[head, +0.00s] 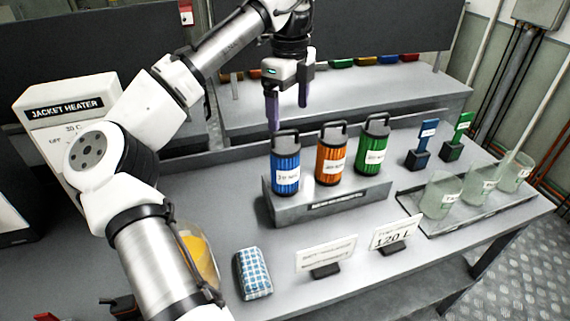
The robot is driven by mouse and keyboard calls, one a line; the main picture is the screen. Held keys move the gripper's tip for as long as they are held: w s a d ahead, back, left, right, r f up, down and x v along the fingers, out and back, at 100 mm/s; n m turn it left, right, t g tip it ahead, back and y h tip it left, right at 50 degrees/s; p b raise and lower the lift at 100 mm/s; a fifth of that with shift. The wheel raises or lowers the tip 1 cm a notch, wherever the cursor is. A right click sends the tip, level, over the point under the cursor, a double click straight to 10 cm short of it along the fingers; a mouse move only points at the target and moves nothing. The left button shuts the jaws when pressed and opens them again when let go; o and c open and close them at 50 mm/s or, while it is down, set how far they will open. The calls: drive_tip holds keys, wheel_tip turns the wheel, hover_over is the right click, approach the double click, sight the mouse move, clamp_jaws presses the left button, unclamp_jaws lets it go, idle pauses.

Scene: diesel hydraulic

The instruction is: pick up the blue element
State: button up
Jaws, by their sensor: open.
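The blue element (285,170) is a ribbed blue cylinder with a dark top handle and a white label. It stands upright at the left end of a grey rack (330,204). An orange element (331,162) and a green element (371,152) stand to its right on the same rack, each with a dark handle. My gripper (289,112) is open and empty, pointing down. Its fingers show above and slightly behind the blue element's handle, apart from it in the picture. The exact gap in depth cannot be told.
Glass beakers (441,195) stand in a tray at the right. Blue (425,138) and green (458,134) tags stand behind them. The jacket heater box (68,112) stands left.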

sight(287, 145)
wheel_tip(287, 145, down, 5)
drive_tip(key=shift+r, duration=0.1)
drive_tip(key=shift+s+a+f+p, duration=0.1)
drive_tip(key=shift+f+p, duration=0.25)
drive_tip(key=shift+f, duration=1)
drive_tip(key=shift+s+a+f+p, duration=0.1)
drive_tip(key=shift+f+p, duration=0.2)
drive_tip(key=shift+f, duration=1.05)
drive_tip(key=c, duration=1.4)
drive_tip(key=shift+w+r, duration=0.1)
drive_tip(key=shift+r, duration=0.05)
drive_tip(key=shift+c, duration=0.2)
